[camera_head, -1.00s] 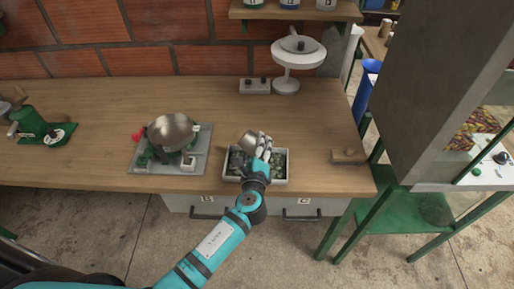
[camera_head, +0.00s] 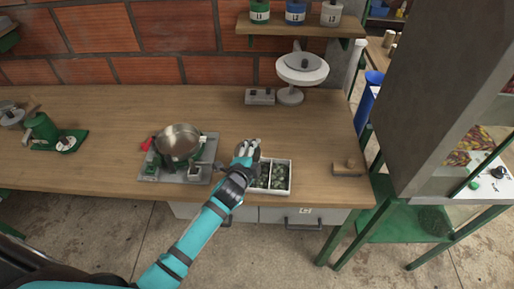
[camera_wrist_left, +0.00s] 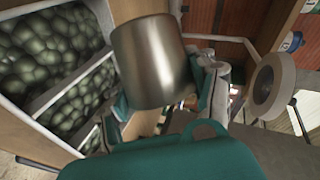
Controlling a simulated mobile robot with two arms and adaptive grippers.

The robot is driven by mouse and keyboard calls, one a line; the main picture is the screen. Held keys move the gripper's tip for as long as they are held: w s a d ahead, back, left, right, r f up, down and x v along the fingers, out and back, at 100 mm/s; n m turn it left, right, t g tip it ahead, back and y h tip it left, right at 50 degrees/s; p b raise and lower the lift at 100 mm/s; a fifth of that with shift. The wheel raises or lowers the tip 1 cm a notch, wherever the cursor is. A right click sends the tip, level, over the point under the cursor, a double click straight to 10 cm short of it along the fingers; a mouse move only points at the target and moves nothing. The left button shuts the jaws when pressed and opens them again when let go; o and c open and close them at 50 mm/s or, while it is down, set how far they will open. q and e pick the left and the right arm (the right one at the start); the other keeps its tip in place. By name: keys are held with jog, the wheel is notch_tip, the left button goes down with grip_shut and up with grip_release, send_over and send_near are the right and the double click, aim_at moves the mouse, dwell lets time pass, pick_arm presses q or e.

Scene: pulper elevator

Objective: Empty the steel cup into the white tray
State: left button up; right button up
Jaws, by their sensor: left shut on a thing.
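My left gripper (camera_head: 247,150) is shut on the steel cup (camera_wrist_left: 155,62), above the bench at the left end of the white tray. The cup shows large in the left wrist view; in the head view the hand mostly hides it. Its inside is not visible, so I cannot tell whether anything is in it. The white tray (camera_head: 291,177) lies near the bench's front edge, with dark green beans (camera_head: 279,177) in its compartments. The beans also fill the compartments in the left wrist view (camera_wrist_left: 45,50). My right gripper is not in view.
Left of the tray, a steel pan (camera_head: 178,139) sits on a device with a grey base (camera_head: 200,172). A white scale (camera_head: 302,68) stands behind at the right. A small wooden-knobbed block (camera_head: 348,169) lies right of the tray.

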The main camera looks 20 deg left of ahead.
pick_arm(q)
jog(key=shift+w+a+r+n+h, duration=0.1)
jog(key=shift+a+r+n+h, duration=0.45)
jog(key=shift+n, duration=0.25)
jog(key=shift+r+n+g+h+p, duration=0.1)
jog(key=shift+n+g+h+p, duration=0.25)
jog(key=shift+n+p, duration=0.2)
jog(key=shift+n+h+p, duration=0.3)
jog(key=shift+n, duration=0.15)
jog(key=shift+a+f+n+h, duration=0.1)
jog(key=shift+f+n+h, duration=0.1)
jog(key=shift+n+h, duration=0.2)
jog(key=shift+a+f+n+h+b, duration=0.1)
jog(key=shift+f+n+h+b, duration=0.05)
jog(key=shift+n+h+b, duration=0.35)
jog(key=n+h+b, duration=0.1)
jog(key=b, duration=0.1)
jog(key=f+n+h+b, duration=0.1)
jog(key=n+b, duration=0.1)
jog(key=b, duration=0.1)
jog(key=shift+w+f, duration=0.1)
jog(key=shift+f, duration=0.15)
jog(key=shift+r+b, duration=0.1)
jog(key=shift+b, duration=0.4)
jog(key=shift+d+r+n+h, duration=0.1)
jog(key=shift+d+n+h, duration=0.1)
jog(key=shift+n+h, duration=0.15)
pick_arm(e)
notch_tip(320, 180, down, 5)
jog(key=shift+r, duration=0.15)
